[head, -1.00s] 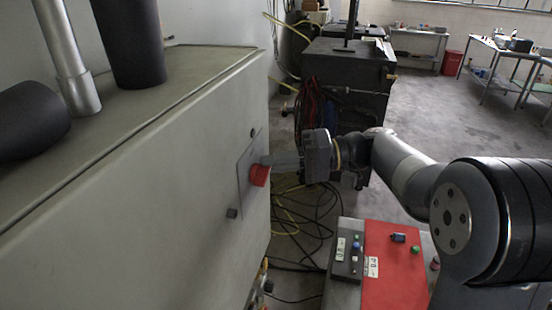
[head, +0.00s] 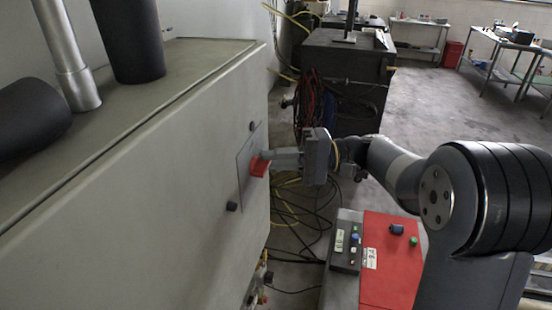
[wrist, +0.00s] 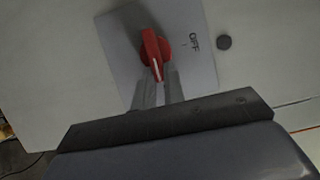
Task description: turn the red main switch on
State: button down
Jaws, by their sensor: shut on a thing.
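The red main switch (head: 259,167) is a rotary knob on a grey plate (head: 244,185) on the front of the pale machine cabinet. In the wrist view the red knob (wrist: 155,48) has a handle with a white mark that points down in the picture. The word OFF is printed on the plate to the right of the knob, out of line with the mark. My gripper (wrist: 159,84) is shut on the handle of the knob, one finger on each side. In the head view my gripper (head: 272,156) reaches the knob from the right. The finger contact is partly hidden.
Dark round studs (head: 252,126) sit above and below the plate. A red control box with buttons (head: 392,255) stands below my arm. Cables (head: 300,215) lie on the floor beside the cabinet. A dark machine (head: 345,85) stands behind; open floor lies to its right.

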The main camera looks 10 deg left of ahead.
jog(key=shift+f, duration=0.1)
jog(key=c, duration=1.5)
grip_release()
jog(key=shift+a, duration=0.1)
jog(key=b+v, duration=0.2)
jog(key=v, duration=0.9)
jog(key=shift+b, duration=0.35)
jog(key=shift+a, duration=0.15)
jog(key=p+x, duration=0.2)
jog(key=x, duration=0.8)
jog(key=shift+s+a+p, duration=0.15)
jog(key=shift+a+p, duration=0.15)
